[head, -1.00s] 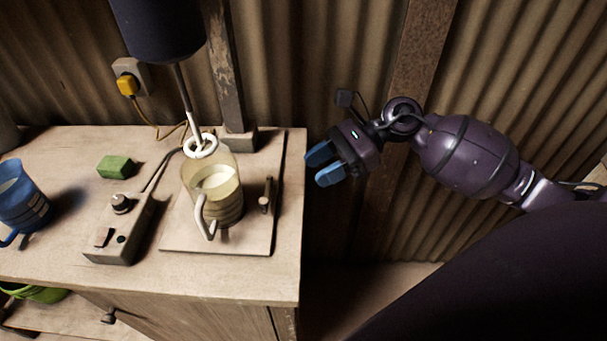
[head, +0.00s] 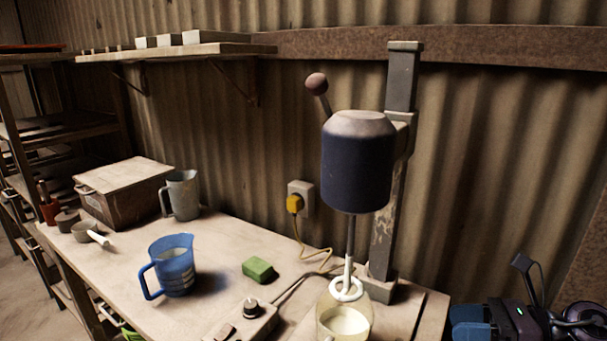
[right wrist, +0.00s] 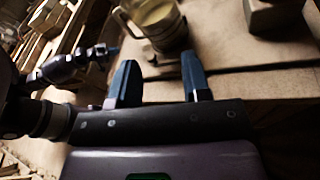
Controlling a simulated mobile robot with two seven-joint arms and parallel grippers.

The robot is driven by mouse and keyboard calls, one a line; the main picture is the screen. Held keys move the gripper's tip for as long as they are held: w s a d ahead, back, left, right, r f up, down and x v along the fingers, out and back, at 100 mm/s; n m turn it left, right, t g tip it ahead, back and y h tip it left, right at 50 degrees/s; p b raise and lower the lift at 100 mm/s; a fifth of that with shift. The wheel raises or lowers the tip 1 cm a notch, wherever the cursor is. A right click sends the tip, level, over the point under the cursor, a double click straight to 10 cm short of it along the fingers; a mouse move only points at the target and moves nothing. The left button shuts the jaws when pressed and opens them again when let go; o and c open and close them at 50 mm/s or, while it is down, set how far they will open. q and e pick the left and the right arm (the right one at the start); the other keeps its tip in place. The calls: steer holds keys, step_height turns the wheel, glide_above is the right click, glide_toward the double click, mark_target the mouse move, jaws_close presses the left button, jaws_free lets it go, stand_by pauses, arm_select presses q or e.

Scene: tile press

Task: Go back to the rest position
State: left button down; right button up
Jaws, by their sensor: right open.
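My right gripper (head: 468,322) is low at the right edge of the head view, right of the bench. Its blue fingers are partly cut off by the bottom edge. In the right wrist view its two blue fingers (right wrist: 158,75) stand apart with nothing between them. The glass jug (right wrist: 158,22) with pale liquid is beyond the fingertips, apart from them. My left gripper cannot be made out; a dark arm-like shape shows at the left of the right wrist view.
The mixer (head: 358,165) stands over the jug (head: 345,322). A blue jug (head: 172,266), green sponge (head: 258,269), switch box (head: 243,324), grey jug (head: 183,195) and lidded box (head: 122,195) are on the bench. Corrugated wall is behind. A wall shelf (head: 180,50) is upper left.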

steer(key=w+d+r+m+t+h, duration=0.2)
steer(key=w+d+m+t, duration=0.15)
steer(key=m+t, duration=1)
step_height(320, 180, down, 10)
steer(key=s+d+m+g+h+p, duration=0.15)
steer(key=m+h, duration=0.75)
steer(key=m, duration=1)
steer(key=s+a+f+m+g+h, duration=0.1)
steer(key=s+a+f+m+g, duration=0.1)
steer(key=s+f+m, duration=0.4)
steer(key=s+a+f+m+g+h, duration=0.2)
steer(key=s+f+m+g, duration=0.2)
steer(key=s+f+m, duration=0.3)
steer(key=s+f+p, duration=0.1)
steer(key=s+f, duration=0.4)
steer(key=s, duration=0.2)
steer(key=shift+a+g+h, duration=0.25)
steer(key=shift+g+h, duration=0.05)
